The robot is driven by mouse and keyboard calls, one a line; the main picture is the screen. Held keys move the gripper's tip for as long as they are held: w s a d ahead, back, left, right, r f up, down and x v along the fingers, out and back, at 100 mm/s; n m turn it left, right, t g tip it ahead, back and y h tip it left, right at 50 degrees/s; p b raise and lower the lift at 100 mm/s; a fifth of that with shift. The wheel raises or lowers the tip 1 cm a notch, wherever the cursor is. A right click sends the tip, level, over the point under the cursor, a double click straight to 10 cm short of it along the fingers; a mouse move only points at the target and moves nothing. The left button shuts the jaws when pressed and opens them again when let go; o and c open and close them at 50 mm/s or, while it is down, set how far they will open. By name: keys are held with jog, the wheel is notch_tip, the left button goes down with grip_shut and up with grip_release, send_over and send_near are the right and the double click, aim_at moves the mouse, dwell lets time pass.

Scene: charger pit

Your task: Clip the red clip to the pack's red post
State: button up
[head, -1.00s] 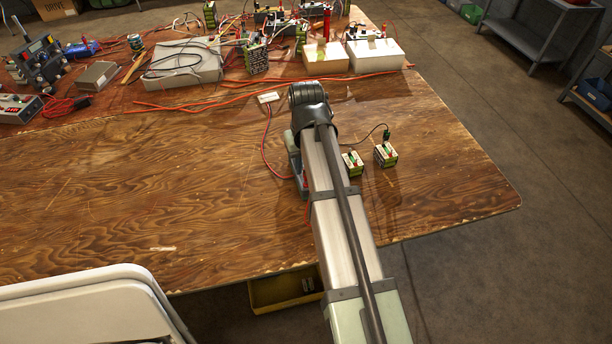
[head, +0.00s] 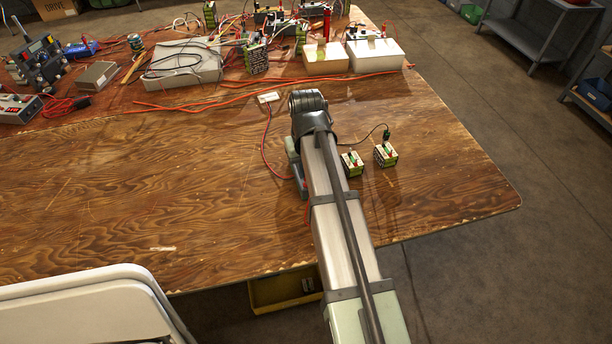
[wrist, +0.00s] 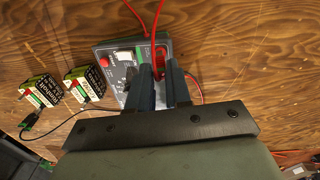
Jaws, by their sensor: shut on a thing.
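Two packs with green, white and black labels stand on the table right of my arm, a nearer one (head: 352,163) and a farther one (head: 386,155). Both also show in the wrist view, (wrist: 84,84) and (wrist: 42,92). A dark green clip (head: 386,135) on a black lead is at the farther pack. My gripper (wrist: 164,72) is shut on the red clip (wrist: 161,58), mostly hidden between the fingers. It is over or beside a grey box (wrist: 106,50) with a red button and white switch. My arm hides the gripper in the head view.
Red leads (wrist: 150,20) run over the wood. A small white block (head: 268,97) lies left of my wrist. White trays (head: 375,55), a grey case (head: 180,65) and wires crowd the table's back. The right front of the table (head: 440,190) is bare.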

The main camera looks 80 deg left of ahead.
jog(key=shift+r, duration=0.1)
dwell(0.4)
jog(key=shift+r, duration=1.65)
jog(key=shift+r, duration=0.45)
notch_tip(320, 180, up, 2)
jog(key=shift+r, duration=0.2)
jog(key=w+a, duration=0.1)
jog(key=w, duration=0.8)
jog(key=w+a, duration=0.2)
jog(key=w, duration=0.8)
jog(key=w+a, duration=0.2)
jog(key=w, duration=0.7)
jog(key=shift+w+a+f, duration=0.2)
jog(key=shift+f, duration=0.2)
jog(key=shift+f, duration=3.35)
